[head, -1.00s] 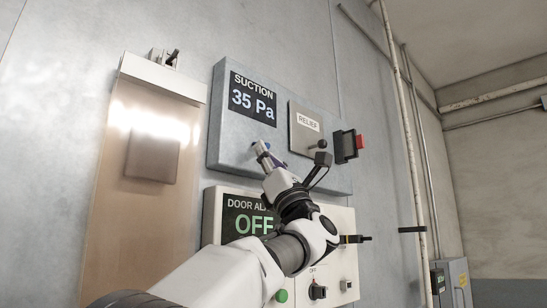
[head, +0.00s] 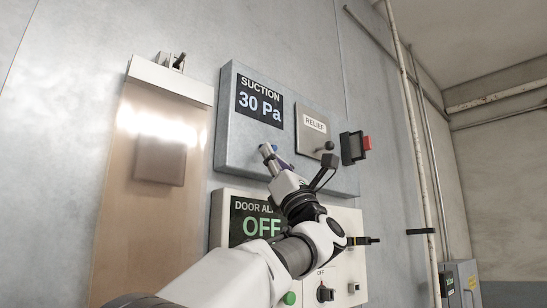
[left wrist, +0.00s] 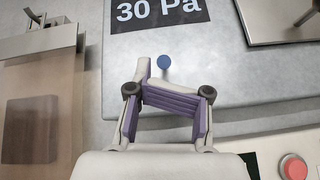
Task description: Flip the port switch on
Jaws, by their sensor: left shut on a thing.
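My left gripper (head: 268,152) is at the lower part of the grey suction panel (head: 241,133). It is shut on a small blue knob (left wrist: 164,62) on that panel. In the left wrist view the knob shows just beyond the purple-padded fingers, and the exact contact is hard to see. No switch in view is legibly marked as the port switch. A rotary switch (head: 325,293) with an OFF label and a small toggle (head: 352,287) are on the lower panel, partly behind my arm. My right gripper is not in view.
The suction display (head: 260,104) reads 30 Pa. A RELIEF plate (head: 314,125) has a dark ball-ended lever (head: 327,147). A black-and-red fitting (head: 354,147) juts out at right. The door alarm display (head: 257,221) shows OFF. A copper-coloured plate (head: 150,225) is at left.

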